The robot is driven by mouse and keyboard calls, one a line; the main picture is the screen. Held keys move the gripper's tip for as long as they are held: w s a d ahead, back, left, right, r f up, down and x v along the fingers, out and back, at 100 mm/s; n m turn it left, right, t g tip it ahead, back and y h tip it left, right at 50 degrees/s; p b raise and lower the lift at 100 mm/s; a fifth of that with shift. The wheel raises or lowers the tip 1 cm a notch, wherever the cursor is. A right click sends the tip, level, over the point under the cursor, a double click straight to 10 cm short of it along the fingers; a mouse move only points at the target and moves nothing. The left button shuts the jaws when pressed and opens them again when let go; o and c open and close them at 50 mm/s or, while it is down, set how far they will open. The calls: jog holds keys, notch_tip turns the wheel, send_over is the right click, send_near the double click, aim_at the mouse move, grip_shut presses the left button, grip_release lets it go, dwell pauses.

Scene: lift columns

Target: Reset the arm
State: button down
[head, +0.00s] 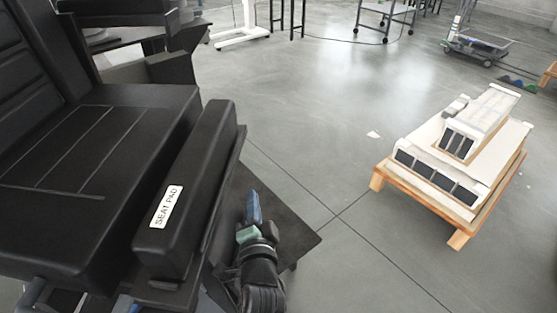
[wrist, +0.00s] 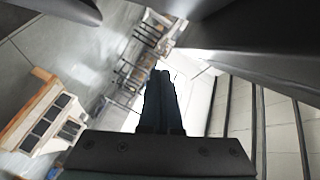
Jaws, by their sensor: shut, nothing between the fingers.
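My gripper (wrist: 161,76) is in the wrist view, its two dark fingers together with nothing between them. In the head view my arm rises at the lower middle, with the gripper (head: 252,205) at its upper end, small and bluish. It is just right of a long black pad labelled SEAT PAD (head: 192,190). It appears over a dark flat panel (head: 290,225); I cannot tell the gap between them.
A large black seat (head: 90,160) fills the left. A wooden pallet (head: 458,240) with white boxes (head: 485,118) stands on the right, also in the wrist view (wrist: 38,112). A wheeled cart (head: 478,45) is far back. Grey floor (head: 310,110) between is mostly clear.

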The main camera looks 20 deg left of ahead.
jog(key=d+r+n+t, duration=0.3)
jog(key=d+r, duration=0.1)
jog(key=r, duration=1.2)
jog(key=d+r+n+t, duration=0.3)
jog(key=d+r, duration=0.1)
jog(key=r, duration=1.1)
jog(key=s+d+r+n+t+h+p, duration=0.1)
jog(key=s+d+r+t+h, duration=0.15)
jog(key=s+r, duration=0.4)
jog(key=s+d+r+n+t+h+p, duration=0.15)
jog(key=s+d+r, duration=0.25)
jog(key=r, duration=0.6)
jog(key=s+d+r+t+h, duration=0.2)
jog(key=s+d+r, duration=0.1)
jog(key=s+r, duration=0.4)
notch_tip(320, 180, up, 30)
jog(key=w+p, duration=0.2)
jog(key=p, duration=2.7)
jog(key=shift+a, duration=0.25)
jog(key=shift+f, duration=0.1)
